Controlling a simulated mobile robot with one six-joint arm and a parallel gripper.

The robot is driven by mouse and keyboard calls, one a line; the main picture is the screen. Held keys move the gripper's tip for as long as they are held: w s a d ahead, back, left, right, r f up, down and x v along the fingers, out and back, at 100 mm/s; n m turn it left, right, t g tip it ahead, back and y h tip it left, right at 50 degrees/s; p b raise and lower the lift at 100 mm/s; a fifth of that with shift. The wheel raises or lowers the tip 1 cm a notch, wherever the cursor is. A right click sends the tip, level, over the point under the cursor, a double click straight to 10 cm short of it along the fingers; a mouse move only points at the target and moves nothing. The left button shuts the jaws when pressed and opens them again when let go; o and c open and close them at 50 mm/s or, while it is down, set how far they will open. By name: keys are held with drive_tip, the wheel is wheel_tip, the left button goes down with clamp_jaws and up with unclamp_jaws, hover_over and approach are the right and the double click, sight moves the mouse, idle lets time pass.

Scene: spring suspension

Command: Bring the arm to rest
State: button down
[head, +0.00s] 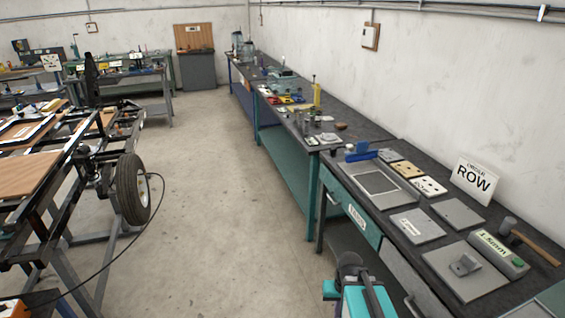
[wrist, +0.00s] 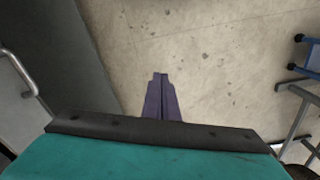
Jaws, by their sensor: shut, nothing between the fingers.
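My arm (head: 358,292) shows at the bottom of the head view as a teal and dark grey form, low in front of the near bench's left edge. Its gripper fingers cannot be made out there. In the wrist view my gripper (wrist: 160,77) has its two dark purple fingers together, with nothing between them. They stand out past a dark plate and a teal body, over bare concrete floor.
A long workbench (head: 395,232) runs along the right wall, with flat plates, a "ROW" sign (head: 474,181) and small parts on top. A wheeled frame (head: 70,190) with a tyre (head: 131,190) stands left. The floor (head: 215,190) between them is clear, except for a cable (head: 150,228).

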drive_tip(key=s+f+g+b, duration=0.3)
drive_tip(key=s+f+b, duration=0.3)
drive_tip(key=s+f, duration=0.7)
drive_tip(key=s+a+f+g+b, duration=0.1)
drive_tip(key=s+f+g+b, duration=0.2)
drive_tip(key=s+f, duration=1.1)
wheel_tip(320, 180, down, 5)
drive_tip(key=b, duration=0.3)
drive_tip(key=shift+a+r+n+b, duration=0.2)
drive_tip(key=shift+a+n+b, duration=0.1)
drive_tip(key=shift+b, duration=0.1)
